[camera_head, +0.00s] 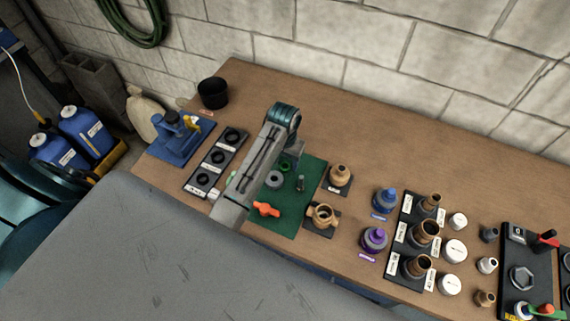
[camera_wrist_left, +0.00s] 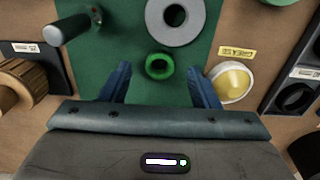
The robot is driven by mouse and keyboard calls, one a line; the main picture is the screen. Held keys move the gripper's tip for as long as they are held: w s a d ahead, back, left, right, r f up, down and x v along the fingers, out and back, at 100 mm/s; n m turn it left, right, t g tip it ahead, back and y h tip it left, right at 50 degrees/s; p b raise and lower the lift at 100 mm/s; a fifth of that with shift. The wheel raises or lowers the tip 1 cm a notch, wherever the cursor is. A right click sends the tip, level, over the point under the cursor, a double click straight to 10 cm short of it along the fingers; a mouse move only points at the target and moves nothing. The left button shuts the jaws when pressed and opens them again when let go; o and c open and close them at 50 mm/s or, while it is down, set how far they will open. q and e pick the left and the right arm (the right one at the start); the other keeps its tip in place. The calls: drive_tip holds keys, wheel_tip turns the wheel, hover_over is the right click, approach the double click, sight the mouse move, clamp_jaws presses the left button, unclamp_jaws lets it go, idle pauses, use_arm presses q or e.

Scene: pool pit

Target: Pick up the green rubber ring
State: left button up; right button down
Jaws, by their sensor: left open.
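The green rubber ring (camera_head: 285,167) lies on the green mat (camera_head: 302,205), near the mat's far left part. In the left wrist view the green ring (camera_wrist_left: 159,77) shows whole, near the middle, between the lines of my two fingers. My left gripper (camera_wrist_left: 160,84) is open and empty, its blue fingers apart on either side of the ring. In the head view my left gripper (camera_head: 293,157) hangs over the mat by the ring, and its fingertips are hard to make out. I cannot tell its exact height over the mat. My right gripper is not in view.
A grey ring (camera_wrist_left: 175,37) lies close to the green one. A metal post (camera_wrist_left: 68,28) and a yellow-white grease pot (camera_wrist_left: 231,82) flank it. An orange valve handle (camera_head: 266,209) and brass fittings (camera_head: 340,175) stand nearby. The bench (camera_head: 330,130) is clear towards the wall.

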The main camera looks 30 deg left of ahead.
use_arm(q)
drive_tip(key=shift+s+f, duration=0.1)
drive_tip(key=shift+f, duration=1.05)
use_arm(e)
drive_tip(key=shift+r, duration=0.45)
use_arm(q)
drive_tip(key=c, duration=1.1)
drive_tip(key=shift+r, duration=0.1)
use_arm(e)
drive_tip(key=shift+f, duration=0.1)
